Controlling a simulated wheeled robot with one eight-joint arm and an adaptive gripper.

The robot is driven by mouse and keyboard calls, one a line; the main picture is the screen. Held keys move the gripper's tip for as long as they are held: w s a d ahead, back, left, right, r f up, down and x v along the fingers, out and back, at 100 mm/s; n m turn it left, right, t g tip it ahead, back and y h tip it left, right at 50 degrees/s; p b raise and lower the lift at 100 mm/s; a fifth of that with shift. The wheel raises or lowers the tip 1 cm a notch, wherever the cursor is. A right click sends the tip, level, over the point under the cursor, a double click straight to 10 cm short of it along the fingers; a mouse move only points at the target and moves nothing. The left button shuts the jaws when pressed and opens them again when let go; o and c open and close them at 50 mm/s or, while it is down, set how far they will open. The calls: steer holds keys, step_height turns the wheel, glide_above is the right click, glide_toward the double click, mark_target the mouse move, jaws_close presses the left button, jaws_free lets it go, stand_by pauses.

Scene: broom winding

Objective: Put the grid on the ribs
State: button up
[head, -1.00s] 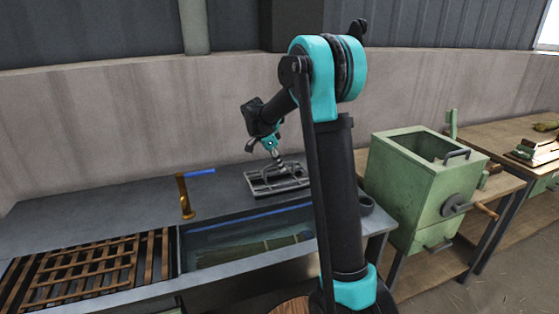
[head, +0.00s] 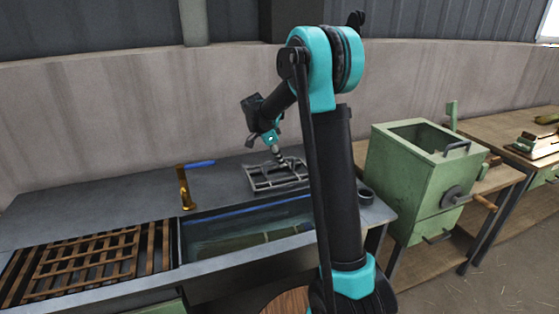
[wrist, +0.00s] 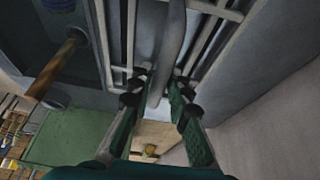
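The grey metal grid (head: 262,184) with a raised handle is at the back of the steel bench, right of the faucet. My gripper (head: 281,160) is over it, pointing down. In the wrist view, my gripper (wrist: 164,78) has its fingers on both sides of the grid's handle (wrist: 170,50), close against it, and looks shut on it. Whether the grid touches the bench is unclear. Brown parallel ribs (head: 160,245) span an opening at the bench's left end, with a brown lattice (head: 88,258) lying over them.
A water-filled basin (head: 225,237) lies between the ribs and my arm. A brass faucet (head: 184,187) stands at its back left. A small dark cup (head: 366,196) is at the bench's right end. A green crank box (head: 410,170) stands to the right. The back-left bench top is clear.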

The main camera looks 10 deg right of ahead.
steer(key=o, duration=0.4)
steer(key=shift+c, duration=0.2)
steer(key=w+d+r+v, duration=0.1)
steer(key=d+v, duration=0.1)
steer(key=v, duration=1.6)
steer(key=shift+s+d+r, duration=0.25)
steer(key=shift+s+r, duration=0.05)
steer(key=shift+s, duration=0.05)
